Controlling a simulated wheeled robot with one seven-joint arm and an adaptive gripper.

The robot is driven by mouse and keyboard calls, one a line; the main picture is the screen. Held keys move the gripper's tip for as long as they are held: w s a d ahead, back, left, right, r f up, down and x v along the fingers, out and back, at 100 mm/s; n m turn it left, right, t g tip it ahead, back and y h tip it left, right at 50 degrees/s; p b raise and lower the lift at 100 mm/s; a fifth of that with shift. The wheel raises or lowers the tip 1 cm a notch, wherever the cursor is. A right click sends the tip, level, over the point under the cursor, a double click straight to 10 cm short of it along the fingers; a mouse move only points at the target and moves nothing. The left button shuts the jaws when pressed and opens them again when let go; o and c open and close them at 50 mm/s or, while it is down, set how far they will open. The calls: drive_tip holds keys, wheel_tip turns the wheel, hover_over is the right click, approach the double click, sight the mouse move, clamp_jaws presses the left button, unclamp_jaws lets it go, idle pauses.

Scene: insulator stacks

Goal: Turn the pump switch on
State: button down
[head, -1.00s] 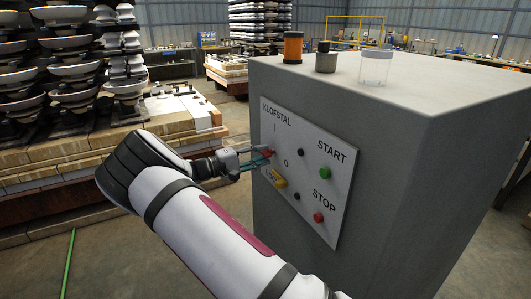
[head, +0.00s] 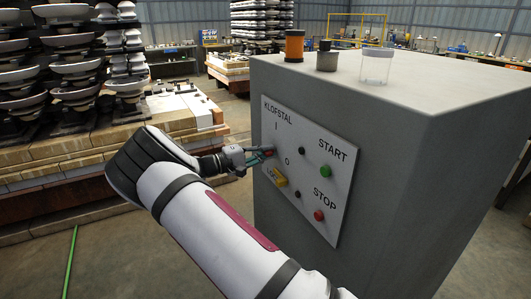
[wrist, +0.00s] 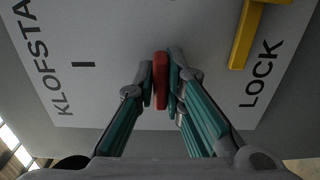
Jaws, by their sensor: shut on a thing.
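The red switch handle (head: 269,152) is on the left part of the KLOFSTAL control panel (head: 332,190), below the I mark and left of the O mark. My gripper (head: 262,155) reaches it from the left. In the wrist view my gripper (wrist: 160,88) has its two teal fingers shut on the red handle (wrist: 160,75), one on each side. The handle runs up and down in that view, crosswise to the bar of the I mark (wrist: 83,64). The fingers hide its sides.
A yellow LOCK piece (head: 280,178) sits just below the handle; it also shows in the wrist view (wrist: 245,38). A green START button (head: 325,172) and a red STOP button (head: 319,215) are to the right. Jars stand on the grey cabinet (head: 440,100).

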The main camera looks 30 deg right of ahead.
drive_tip(key=shift+f, duration=0.1)
drive_tip(key=n+b, duration=0.1)
drive_tip(key=n, duration=0.3)
drive_tip(key=shift+f+n+b, duration=0.1)
drive_tip(key=shift+n+b, duration=0.2)
drive_tip(key=shift+b, duration=0.1)
drive_tip(key=n+b, duration=0.1)
drive_tip(key=n, duration=0.3)
drive_tip(key=shift+n, duration=0.3)
drive_tip(key=n+b, duration=0.1)
drive_tip(key=n, duration=0.3)
drive_tip(key=shift+a+n+b, duration=0.1)
drive_tip(key=shift+n+b, duration=0.2)
drive_tip(key=shift+n, duration=1.9)
drive_tip(key=shift+s, duration=0.1)
drive_tip(key=c, duration=1.7)
unclamp_jaws()
